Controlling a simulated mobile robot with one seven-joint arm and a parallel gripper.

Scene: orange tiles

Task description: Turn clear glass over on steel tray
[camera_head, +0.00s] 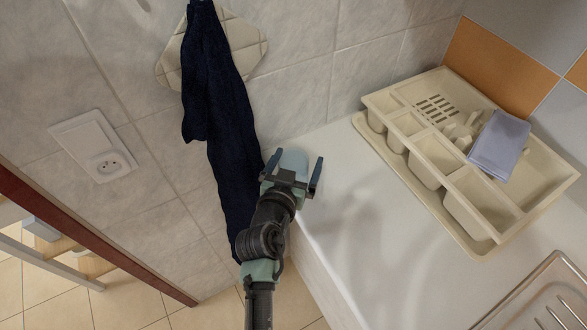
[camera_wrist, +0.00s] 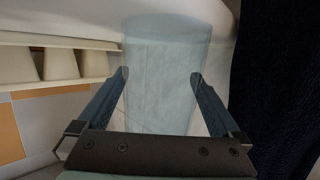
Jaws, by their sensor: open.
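The clear glass (camera_head: 292,160) is a bluish see-through tumbler at the left end of the white counter. In the wrist view the glass (camera_wrist: 165,45) stands out between the two fingers of my gripper (camera_wrist: 158,75). My gripper (camera_head: 295,164) is open, with one finger on each side of the glass. I cannot tell whether the fingers touch it or what its base rests on. The steel tray (camera_head: 545,290), a ribbed metal surface with a raised rim, shows only partly at the lower right of the head view, well apart from my gripper.
A cream cutlery rack (camera_head: 440,160) with a folded lilac cloth (camera_head: 499,145) stands at the back right. A dark navy towel (camera_head: 225,140) hangs on the wall close left of my gripper. The white counter (camera_head: 375,240) between gripper and tray is clear.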

